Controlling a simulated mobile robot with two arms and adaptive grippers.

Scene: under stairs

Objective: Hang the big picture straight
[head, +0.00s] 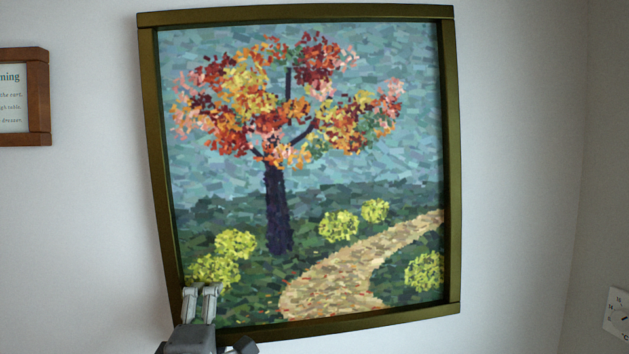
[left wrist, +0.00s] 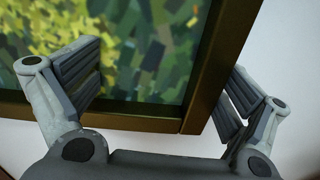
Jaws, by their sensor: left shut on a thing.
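The big picture, with an autumn tree and a path, is on the white wall, and its canvas fills the middle of the head view. Its brown-gold frame (head: 452,150) looks tilted: the bottom edge slopes up to the right and the left side leans. Part of this may be the viewing angle. My left gripper (head: 200,290) is at the lower left corner and covers part of the frame there. In the left wrist view its two fingers (left wrist: 160,90) stand on either side of a frame corner (left wrist: 192,118), shut on the frame. My right gripper is not in view.
A small brown-framed sign (head: 38,95) hangs on the wall at the left edge. A white dial (head: 618,312) is on the side wall at the lower right. The wall around the big picture is otherwise bare.

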